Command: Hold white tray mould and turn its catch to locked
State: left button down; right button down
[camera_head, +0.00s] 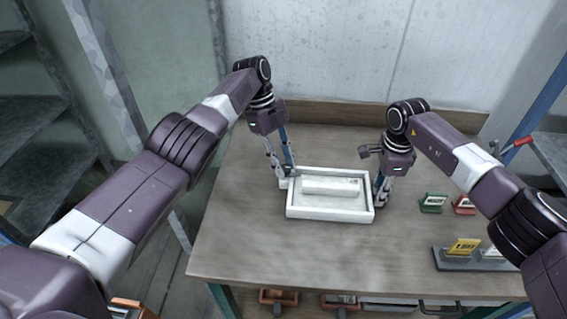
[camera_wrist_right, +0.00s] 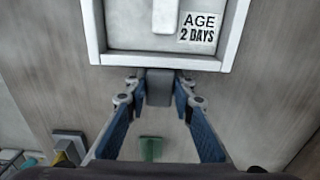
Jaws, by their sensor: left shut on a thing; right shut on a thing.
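The white tray mould (camera_head: 331,213) lies on the table, a shallow white frame with a raised white block inside. In the right wrist view the mould (camera_wrist_right: 160,61) shows a label reading "AGE 2 DAYS". My left gripper (camera_head: 287,178) is shut on the mould's left wall near its back corner. My right gripper (camera_head: 380,197) is at the mould's right side. In the right wrist view my right gripper (camera_wrist_right: 159,85) is shut on a small grey catch (camera_wrist_right: 159,90) that sticks out from the mould's edge. I cannot tell whether the catch is locked.
The wooden table (camera_head: 260,250) is clear in front of the mould. To the right stand a green tag holder (camera_head: 433,203), a red one (camera_head: 464,205) and a grey stand with a yellow card (camera_head: 464,247). A wall closes the back.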

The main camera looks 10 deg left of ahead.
dwell(0.7)
pick_arm(q)
jog(key=c, duration=1.7)
grip_release()
jog(key=shift+s, duration=0.1)
jog(key=shift+o, duration=0.2)
jog(key=shift+r, duration=0.1)
notch_tip(320, 180, up, 10)
jog(key=shift+a, duration=0.1)
